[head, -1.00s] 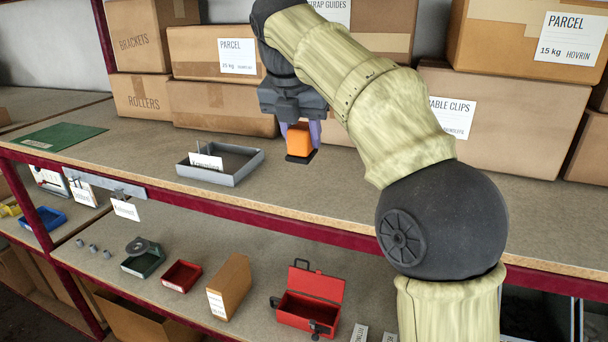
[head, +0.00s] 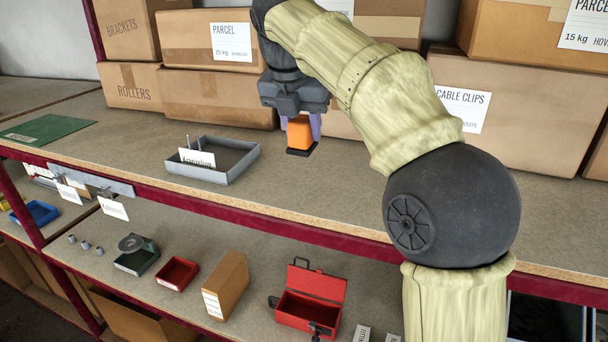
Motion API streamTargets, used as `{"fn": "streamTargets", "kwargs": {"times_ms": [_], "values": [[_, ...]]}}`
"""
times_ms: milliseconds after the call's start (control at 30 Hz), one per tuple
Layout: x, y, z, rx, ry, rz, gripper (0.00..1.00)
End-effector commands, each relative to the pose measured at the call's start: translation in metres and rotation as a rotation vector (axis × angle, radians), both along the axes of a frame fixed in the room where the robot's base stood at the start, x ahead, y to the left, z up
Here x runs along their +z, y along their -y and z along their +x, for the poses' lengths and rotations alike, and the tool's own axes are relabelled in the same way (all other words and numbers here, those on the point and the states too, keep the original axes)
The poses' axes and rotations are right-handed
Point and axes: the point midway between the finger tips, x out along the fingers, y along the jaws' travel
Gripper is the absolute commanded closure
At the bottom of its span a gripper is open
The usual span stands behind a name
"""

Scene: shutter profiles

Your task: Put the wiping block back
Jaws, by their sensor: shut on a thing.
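The wiping block (head: 299,133) is orange with a dark flat base. My gripper (head: 301,128) is shut on it, its purple fingers at the block's sides. The block appears to be held a little above the upper shelf, right of a grey shallow tray (head: 231,173). The tray has a white label card standing at its front left, with writing too small to read. The tray looks empty, though its near wall and card hide part of its floor.
Cardboard boxes (head: 220,100) line the back of the upper shelf. A green mat (head: 45,131) lies at the far left. The shelf between tray and front edge is clear. On the lower shelf are an open red toolbox (head: 311,300), a red bin (head: 177,272) and a brown box (head: 226,285).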

Motion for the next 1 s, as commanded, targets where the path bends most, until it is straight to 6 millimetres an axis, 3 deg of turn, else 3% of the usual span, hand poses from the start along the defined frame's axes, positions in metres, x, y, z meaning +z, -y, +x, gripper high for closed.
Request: {"fn": "streamTargets", "kwargs": {"times_ms": [33, 200, 567, 900, 1000], "values": [[-0.013, 0.001, -0.001, -0.001, -0.003, -0.002, 0.82], [-0.035, 0.002, 0.0, -0.003, -0.001, -0.001, 0.82], [-0.039, 0.002, 0.0, -0.004, 0.0, 0.001, 0.82], [-0.077, 0.002, 0.0, -0.003, -0.001, -0.001, 0.82], [-0.08, 0.002, 0.0, -0.003, -0.001, 0.001, 0.82]]}}
